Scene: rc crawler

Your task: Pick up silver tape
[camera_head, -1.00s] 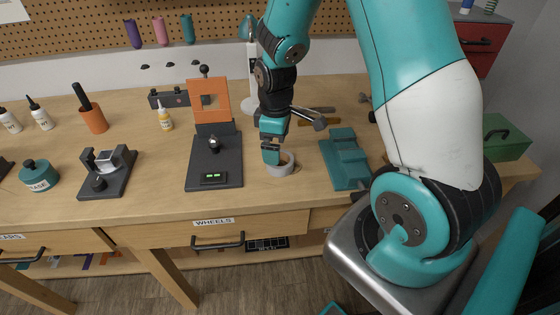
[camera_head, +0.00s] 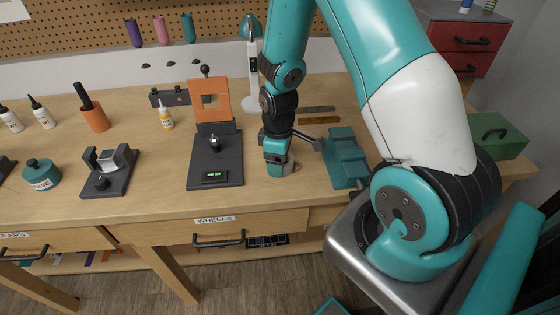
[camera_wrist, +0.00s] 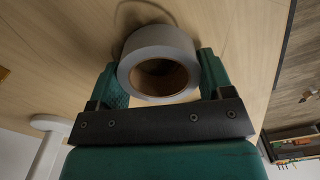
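The silver tape (camera_wrist: 160,45) is a grey roll with a brown inner core, seen through its open hole in the wrist view. My gripper (camera_wrist: 160,62) has one teal finger on each side of the roll, and both fingers appear to touch its outer wall. A ring-shaped shadow lies on the wood just beyond the roll; I cannot tell for certain how far it is off the table.
An orange and dark grey stand (camera_head: 217,165) is left of my gripper. A teal vise-like block (camera_head: 345,158) is close on its right. The bench's front strip is clear, above the WHEELS drawer (camera_head: 218,228).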

